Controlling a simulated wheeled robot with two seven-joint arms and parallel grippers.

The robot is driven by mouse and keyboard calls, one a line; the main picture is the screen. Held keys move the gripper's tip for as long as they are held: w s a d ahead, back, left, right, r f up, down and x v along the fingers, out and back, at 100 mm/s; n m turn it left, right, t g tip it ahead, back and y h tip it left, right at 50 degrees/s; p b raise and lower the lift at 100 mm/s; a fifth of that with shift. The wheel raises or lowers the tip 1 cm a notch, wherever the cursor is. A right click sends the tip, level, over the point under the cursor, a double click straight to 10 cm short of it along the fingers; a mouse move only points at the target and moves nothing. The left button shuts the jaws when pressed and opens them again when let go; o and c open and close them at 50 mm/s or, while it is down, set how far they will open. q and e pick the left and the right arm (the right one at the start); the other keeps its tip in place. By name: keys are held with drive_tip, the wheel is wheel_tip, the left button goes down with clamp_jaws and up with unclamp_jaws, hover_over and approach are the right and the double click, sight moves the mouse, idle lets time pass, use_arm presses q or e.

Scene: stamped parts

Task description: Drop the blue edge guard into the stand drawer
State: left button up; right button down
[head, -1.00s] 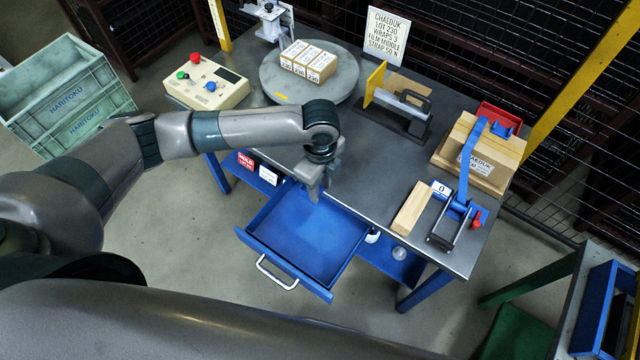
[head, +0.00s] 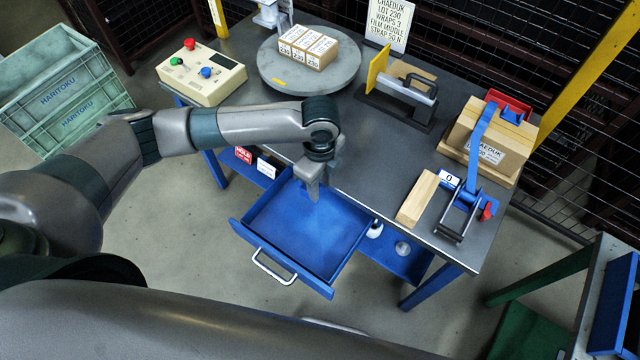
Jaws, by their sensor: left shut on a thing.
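The blue stand drawer (head: 262,242) is pulled out from under the table, open at the top, and looks empty where I can see inside. My left gripper (head: 314,194) points down over the back part of the drawer, near the table edge. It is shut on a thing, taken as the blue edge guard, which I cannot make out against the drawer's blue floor. The gripper's height above the floor is hard to judge. My right gripper is out of view.
The table (head: 375,180) holds a turntable (head: 280,82) with small boxes, a control box (head: 201,74), a sealer (head: 400,95), a strapped carton (head: 490,140), a wood block (head: 417,199) and a red bin (head: 510,108) with something blue inside. A blue shelf (head: 395,258) lies beside the drawer.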

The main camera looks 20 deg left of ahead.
use_arm(q)
drive_tip(key=shift+f, duration=0.35)
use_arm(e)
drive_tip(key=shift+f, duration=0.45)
use_arm(q)
drive_tip(key=o, duration=1.1)
drive_tip(key=shift+r, duration=0.15)
drive_tip(key=shift+r+b, duration=1.3)
drive_tip(key=shift+r, duration=7.3)
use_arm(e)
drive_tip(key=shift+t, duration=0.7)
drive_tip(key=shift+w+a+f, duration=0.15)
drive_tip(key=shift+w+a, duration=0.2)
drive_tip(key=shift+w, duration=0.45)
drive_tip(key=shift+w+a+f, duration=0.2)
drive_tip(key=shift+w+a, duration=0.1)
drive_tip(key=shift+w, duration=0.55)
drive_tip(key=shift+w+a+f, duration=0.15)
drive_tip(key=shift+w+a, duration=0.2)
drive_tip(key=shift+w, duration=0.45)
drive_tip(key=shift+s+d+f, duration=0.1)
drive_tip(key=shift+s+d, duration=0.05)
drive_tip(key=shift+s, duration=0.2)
